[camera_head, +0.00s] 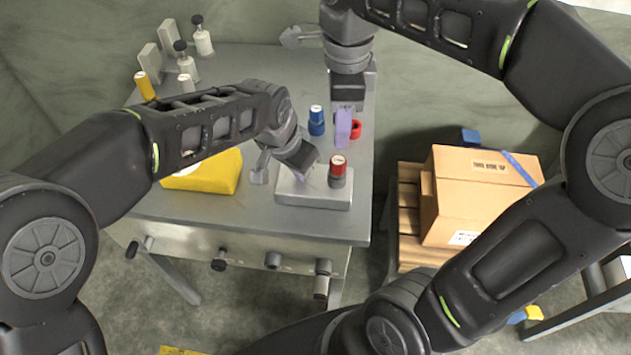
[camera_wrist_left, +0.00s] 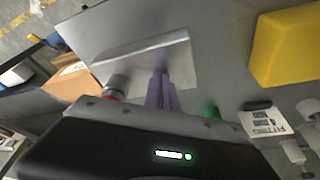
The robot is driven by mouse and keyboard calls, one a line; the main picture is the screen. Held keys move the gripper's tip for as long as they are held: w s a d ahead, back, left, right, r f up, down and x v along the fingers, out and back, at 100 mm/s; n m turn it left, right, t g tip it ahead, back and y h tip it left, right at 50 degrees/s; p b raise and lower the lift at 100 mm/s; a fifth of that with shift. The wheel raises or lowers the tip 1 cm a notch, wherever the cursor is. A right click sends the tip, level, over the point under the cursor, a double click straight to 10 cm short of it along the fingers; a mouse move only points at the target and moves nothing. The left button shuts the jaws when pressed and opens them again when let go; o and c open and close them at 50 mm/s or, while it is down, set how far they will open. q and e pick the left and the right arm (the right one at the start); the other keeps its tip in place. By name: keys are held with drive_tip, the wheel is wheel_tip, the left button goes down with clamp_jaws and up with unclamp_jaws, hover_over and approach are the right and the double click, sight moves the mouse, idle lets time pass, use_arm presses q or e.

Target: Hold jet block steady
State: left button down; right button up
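The jet block, as I take it, is a pale grey block (camera_head: 318,197) on the front right of the metal table. My left gripper (camera_head: 303,176) points down at the block's back left part. In the left wrist view its purple fingers (camera_wrist_left: 161,88) are close together in front of the block (camera_wrist_left: 145,58); I see nothing between them and cannot tell whether they touch it. My right gripper (camera_head: 344,130) hangs behind the block, beside a red ring (camera_head: 356,128). Its finger gap is hidden.
A yellow block (camera_head: 207,174) lies on the table to the left. Grey-white bottles (camera_head: 202,38) and upright plates stand at the back left. Cardboard boxes (camera_head: 475,195) sit on a pallet to the right.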

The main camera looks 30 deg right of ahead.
sight(341, 160)
idle(0.4)
drive_tip(key=shift+o, duration=1.4)
drive_tip(key=shift+s+d+f, duration=0.1)
drive_tip(key=shift+d+f, duration=0.05)
drive_tip(key=shift+d, duration=0.1)
drive_tip(key=shift+o, duration=0.5)
drive_tip(key=s+d+m+y, duration=0.2)
drive_tip(key=s+d, duration=0.1)
drive_tip(key=d, duration=0.2)
drive_tip(key=shift+d+f, duration=0.25)
drive_tip(key=shift+f, duration=0.15)
drive_tip(key=a+n+t+y, duration=0.1)
drive_tip(key=w+r+n+t+y, duration=0.1)
drive_tip(key=shift+a+n, duration=0.3)
drive_tip(key=shift+a, duration=0.1)
drive_tip(key=shift+w+f, duration=0.1)
drive_tip(key=x, duration=1.2)
